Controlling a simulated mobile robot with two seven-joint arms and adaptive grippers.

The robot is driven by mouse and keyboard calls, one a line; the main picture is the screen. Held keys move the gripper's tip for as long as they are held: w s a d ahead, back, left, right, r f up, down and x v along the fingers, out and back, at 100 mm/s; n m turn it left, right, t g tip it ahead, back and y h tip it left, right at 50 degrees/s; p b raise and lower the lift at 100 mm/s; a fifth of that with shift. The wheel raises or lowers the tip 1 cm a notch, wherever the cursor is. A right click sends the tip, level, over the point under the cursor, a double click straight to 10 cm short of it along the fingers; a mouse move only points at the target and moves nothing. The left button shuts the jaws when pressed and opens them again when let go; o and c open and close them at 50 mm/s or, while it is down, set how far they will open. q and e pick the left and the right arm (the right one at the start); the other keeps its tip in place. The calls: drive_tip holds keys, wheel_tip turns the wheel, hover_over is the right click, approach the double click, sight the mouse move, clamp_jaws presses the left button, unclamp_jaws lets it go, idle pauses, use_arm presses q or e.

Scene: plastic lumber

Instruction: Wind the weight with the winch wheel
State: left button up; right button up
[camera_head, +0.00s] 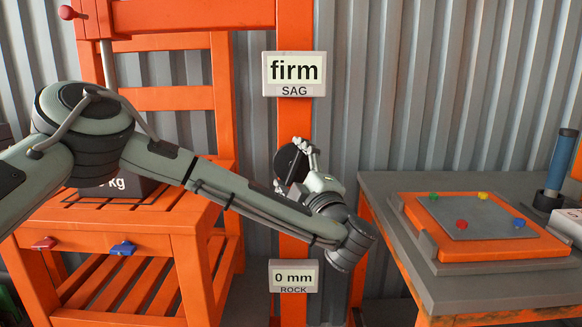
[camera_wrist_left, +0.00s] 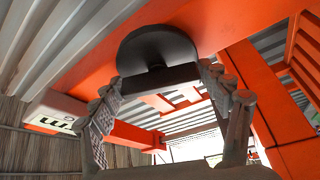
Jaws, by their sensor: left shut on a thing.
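The winch wheel (camera_head: 288,163) is a black disc on the orange upright post, partly hidden by my left gripper. In the left wrist view the wheel (camera_wrist_left: 155,45) fills the upper middle, with a dark bar (camera_wrist_left: 160,78) across its front. My left gripper (camera_head: 303,162) is at the wheel. In the left wrist view its fingers (camera_wrist_left: 160,84) stand at both ends of the bar, shut on it. The weight (camera_head: 132,190), a dark grey block marked "kg", sits on the orange stand at left, partly hidden behind my left arm. My right gripper is out of view.
A sign (camera_head: 294,74) reads "firm SAG" and a lower one (camera_head: 294,276) reads "0 mm ROCK". A grey table (camera_head: 480,292) at right holds an orange board (camera_head: 440,240) with coloured knobs. Red and blue clips (camera_head: 122,248) are on the stand's front edge.

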use_arm(q)
drive_tip(key=shift+d+r+m, duration=0.1)
drive_tip(key=shift+m, duration=0.2)
drive_tip(key=o, duration=1)
drive_tip(key=shift+f+v, duration=0.2)
drive_tip(key=shift+v, duration=5.8)
drive_tip(key=x, duration=1.2)
drive_tip(key=shift+r, duration=0.1)
